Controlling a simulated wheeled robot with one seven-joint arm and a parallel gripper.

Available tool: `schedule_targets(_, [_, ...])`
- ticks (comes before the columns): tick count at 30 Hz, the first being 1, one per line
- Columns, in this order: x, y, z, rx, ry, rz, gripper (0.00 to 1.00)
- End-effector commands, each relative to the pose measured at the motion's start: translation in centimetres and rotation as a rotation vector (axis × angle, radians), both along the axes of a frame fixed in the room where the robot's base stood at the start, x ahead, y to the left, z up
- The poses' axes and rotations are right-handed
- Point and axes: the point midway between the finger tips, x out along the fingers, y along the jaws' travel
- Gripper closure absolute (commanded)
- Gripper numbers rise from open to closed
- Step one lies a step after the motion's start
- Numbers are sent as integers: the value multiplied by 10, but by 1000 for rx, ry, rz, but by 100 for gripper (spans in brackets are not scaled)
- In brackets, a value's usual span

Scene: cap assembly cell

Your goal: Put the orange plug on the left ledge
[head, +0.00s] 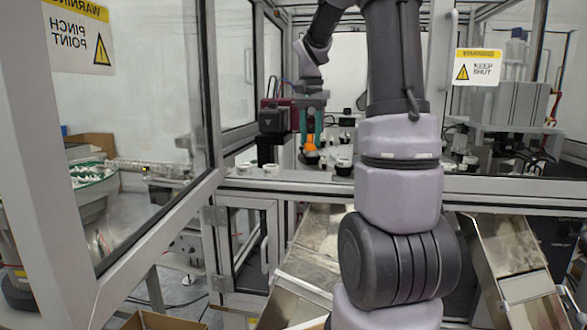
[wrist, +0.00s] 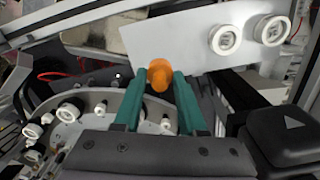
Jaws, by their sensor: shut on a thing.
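The orange plug (wrist: 160,76) is pinched between the tips of my gripper's two teal fingers (wrist: 160,95) in the wrist view. In the head view, my gripper (head: 311,135) points down inside the cell, with the orange plug (head: 310,144) at its lower end. A pale flat ledge (wrist: 205,52) lies beyond the fingertips in the wrist view, and two white ring-shaped caps (wrist: 226,40) are on its right part. I cannot tell whether the plug touches it. Which ledge is the left one is not clear.
White caps (head: 271,169) stand near the cell's front edge in the head view. A curved rail with several white and black parts (wrist: 68,112) lies at left in the wrist view. A frame post (head: 209,90) and glass door stand left of my arm.

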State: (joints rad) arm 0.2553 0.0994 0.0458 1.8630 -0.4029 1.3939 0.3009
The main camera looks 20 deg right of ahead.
Motion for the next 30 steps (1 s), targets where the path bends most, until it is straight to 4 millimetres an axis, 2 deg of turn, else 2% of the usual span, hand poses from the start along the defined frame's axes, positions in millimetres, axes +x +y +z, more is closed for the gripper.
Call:
schedule_targets(3, [-1, 0, -24, 2, 4, 0, 91])
schedule_targets(15, [0, 0, -73, 3, 3, -2, 91])
schedule_targets(18, [0, 0, -79, 2, 1, -1, 91])
schedule_targets(29, [0, 0, -83, 2, 1, -1, 91])
schedule_targets(30, [0, 0, -82, 1, 0, -1, 44])
